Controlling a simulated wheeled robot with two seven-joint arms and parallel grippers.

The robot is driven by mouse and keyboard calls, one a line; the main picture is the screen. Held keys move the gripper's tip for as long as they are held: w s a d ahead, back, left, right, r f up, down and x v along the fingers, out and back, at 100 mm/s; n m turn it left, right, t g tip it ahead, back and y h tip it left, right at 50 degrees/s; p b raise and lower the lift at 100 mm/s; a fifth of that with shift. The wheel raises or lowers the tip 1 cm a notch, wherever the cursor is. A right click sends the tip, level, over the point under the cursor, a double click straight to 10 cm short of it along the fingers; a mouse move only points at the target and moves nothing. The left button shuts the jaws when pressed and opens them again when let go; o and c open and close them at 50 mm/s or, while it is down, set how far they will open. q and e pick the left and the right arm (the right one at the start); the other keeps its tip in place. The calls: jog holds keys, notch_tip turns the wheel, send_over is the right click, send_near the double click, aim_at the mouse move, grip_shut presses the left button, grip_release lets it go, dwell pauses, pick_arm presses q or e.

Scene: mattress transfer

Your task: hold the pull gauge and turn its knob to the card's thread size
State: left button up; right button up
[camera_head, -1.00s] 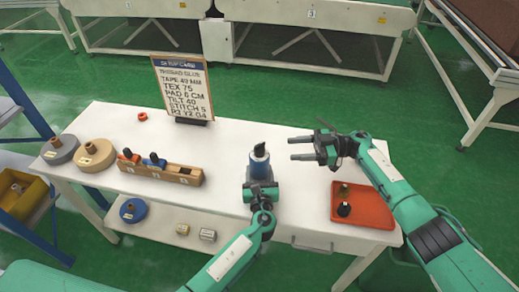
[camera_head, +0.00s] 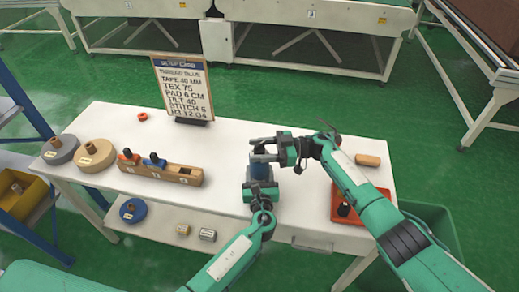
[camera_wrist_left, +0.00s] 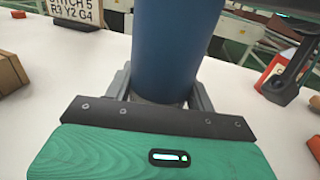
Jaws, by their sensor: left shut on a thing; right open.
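The pull gauge (camera_head: 261,170) is a blue upright cylinder at the middle of the white table. It fills the centre of the left wrist view (camera_wrist_left: 178,45). My left gripper (camera_head: 260,190) is shut on its lower body, one finger on each side. My right gripper (camera_head: 257,150) is open at the gauge's top, its fingers pointing left. The knob is hidden by the right fingers, so its setting cannot be read. The setup card (camera_head: 183,88) stands upright at the back left; its lines include "THREAD BLUE" and "TEX 75".
A wooden block (camera_head: 160,170) with red and blue spools stands left of the gauge. An orange tray (camera_head: 335,207) lies on the right, partly under my right arm. A tan block (camera_head: 368,159) lies behind it. The table (camera_head: 230,125) between card and gauge is clear.

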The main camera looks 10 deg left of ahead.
pick_arm(q)
jog(key=shift+r, duration=0.1)
pick_arm(e)
jog(key=c, duration=0.9)
jog(key=shift+c, duration=0.2)
jog(key=shift+t, duration=0.3)
jog(key=m+t, duration=0.2)
jog(key=t, duration=0.1)
jog(key=shift+m+t+y, duration=0.3)
jog(key=shift+m, duration=0.1)
jog(key=shift+m+t+h, duration=0.35)
jog(key=shift+m+t, duration=0.8)
jog(key=shift+t, duration=0.65)
jog(key=shift+m+t+h, duration=0.35)
jog(key=shift+m+t, duration=0.8)
jog(key=shift+t, duration=0.95)
jog(key=o, duration=0.9)
